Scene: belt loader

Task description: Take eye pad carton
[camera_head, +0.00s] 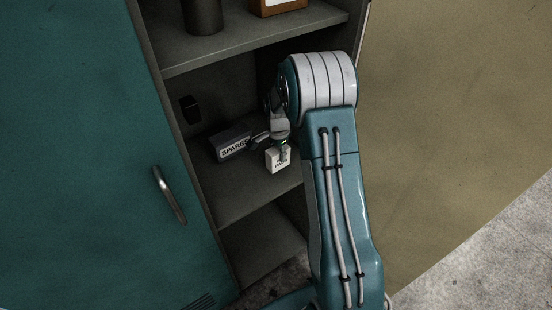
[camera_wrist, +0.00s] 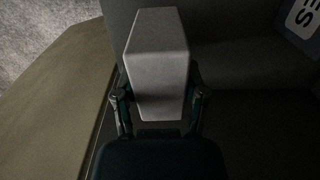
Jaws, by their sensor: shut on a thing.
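A small white carton (camera_head: 278,159) with dark marking on its front is at the middle shelf of the open cabinet, in the head view. I cannot read the marking well enough to confirm that it is the eye pad carton. My gripper (camera_head: 279,145) reaches in from the right and is shut on it. In the wrist view the white carton (camera_wrist: 158,65) stands between the two fingers of my gripper (camera_wrist: 160,100), one on each side. Whether its bottom touches the shelf cannot be told.
A grey box labelled SPARES (camera_head: 232,143) lies just left of the carton on the same shelf (camera_head: 248,192). A dark cylinder (camera_head: 202,15) and an orange-brown box (camera_head: 277,6) stand on the upper shelf. A teal door (camera_head: 80,150) with a handle is at the left.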

